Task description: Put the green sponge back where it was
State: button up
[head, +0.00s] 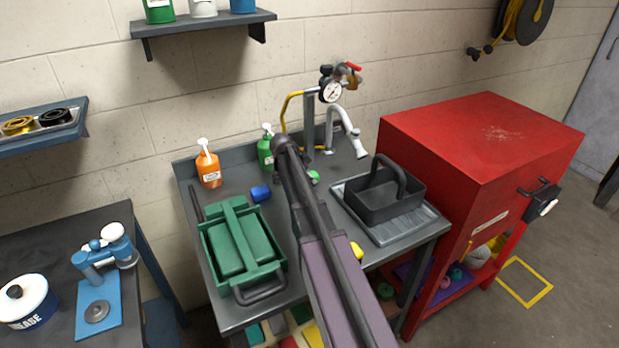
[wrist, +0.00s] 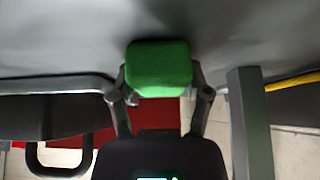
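The green sponge (wrist: 158,65) is a small rounded block between the two fingertips of my gripper (wrist: 159,80) in the wrist view. The fingers press against its left and right sides. In the head view only a small green part of the sponge (head: 314,175) shows beside my arm, over the middle of the grey workbench (head: 318,220). My arm hides most of the gripper there. I cannot tell whether the sponge touches the bench top.
A black caddy (head: 378,203) stands on a grey tray (head: 400,231) at the right. A green toolbox (head: 238,246) is at the left. Behind are orange (head: 208,168) and green (head: 265,154) bottles and a tap (head: 347,130). A blue object (head: 260,193) and a yellow object (head: 357,250) flank my arm.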

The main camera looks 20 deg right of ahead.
jog(key=o, duration=0.4)
jog(key=shift+r, duration=0.15)
jog(key=shift+r+p, duration=0.15)
jog(key=shift+p, duration=0.15)
jog(key=p+v, duration=0.2)
jog(key=shift+r, duration=0.25)
jog(key=p+v, duration=0.8)
jog(key=v, duration=0.1)
jog(key=shift+a, duration=0.25)
dwell(0.5)
